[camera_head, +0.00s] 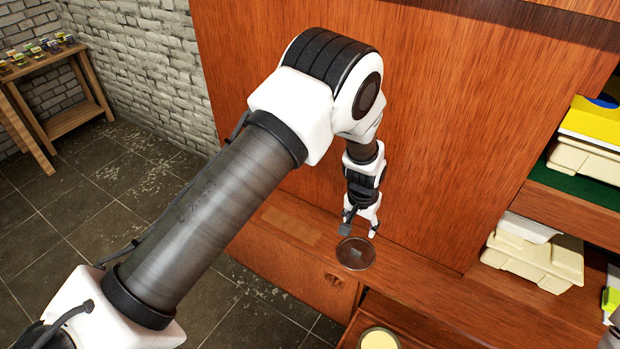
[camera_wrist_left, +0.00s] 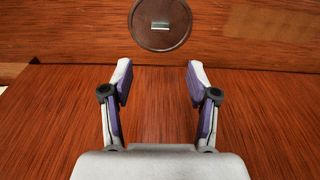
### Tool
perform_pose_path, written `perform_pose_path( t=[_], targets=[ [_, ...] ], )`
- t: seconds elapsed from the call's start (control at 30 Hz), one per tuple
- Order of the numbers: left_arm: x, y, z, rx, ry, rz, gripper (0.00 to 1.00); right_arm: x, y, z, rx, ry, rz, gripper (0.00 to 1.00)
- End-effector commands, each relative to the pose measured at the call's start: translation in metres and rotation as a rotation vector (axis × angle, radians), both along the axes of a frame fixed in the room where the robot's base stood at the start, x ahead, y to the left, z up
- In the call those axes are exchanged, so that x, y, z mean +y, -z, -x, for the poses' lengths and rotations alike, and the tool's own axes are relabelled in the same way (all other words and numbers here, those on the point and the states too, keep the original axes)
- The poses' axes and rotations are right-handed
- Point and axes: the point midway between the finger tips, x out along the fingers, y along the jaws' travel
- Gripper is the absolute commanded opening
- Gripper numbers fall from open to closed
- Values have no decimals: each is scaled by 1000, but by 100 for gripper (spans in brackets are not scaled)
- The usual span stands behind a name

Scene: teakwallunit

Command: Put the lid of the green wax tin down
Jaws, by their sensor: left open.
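A dark round lid (camera_head: 352,261) with a small pale patch at its middle lies on the wooden ledge (camera_head: 430,282). It also shows at the top of the left wrist view (camera_wrist_left: 160,41), just beyond the fingertips. My left gripper (camera_head: 359,231) is open above the ledge, close to the lid's back edge. In the left wrist view its two fingers (camera_wrist_left: 159,75) are wide apart with nothing between them. A round tin with a pale yellow inside (camera_head: 380,340) is cut off at the bottom edge of the head view; I cannot tell if it is the green wax tin.
A tall wooden panel (camera_head: 440,130) rises behind the ledge. Cream boxes (camera_head: 535,262) stand on the shelves at right. A lower wooden compartment or drawer (camera_head: 405,318) opens below the ledge. A small table (camera_head: 75,118) with several small items stands far left. The ledge left of the lid is clear.

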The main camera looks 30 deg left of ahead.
Motion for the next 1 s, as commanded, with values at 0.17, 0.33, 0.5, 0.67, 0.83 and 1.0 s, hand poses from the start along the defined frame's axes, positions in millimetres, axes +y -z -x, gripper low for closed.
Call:
perform_pose_path(
  t=[0.17,0.33,0.5,0.67,0.83,1.0],
  targets=[
    [11,22,22,17,-11,-7,59,0,0,0,0,0,0,40],
    [54,96,145,74,-43,-32,59,0,0,0,0,0,0,40],
    [74,113,293,122,-62,-12,59,0,0,0,0,0,0,40],
    [74,102,339,126,-74,9,59,0,0,0,0,0,0,40],
    [74,102,338,121,-73,9,59,0,0,0,0,0,0,40],
    [74,75,338,121,-73,9,59,0,-27,0,1,0,0,40]
  ],
)
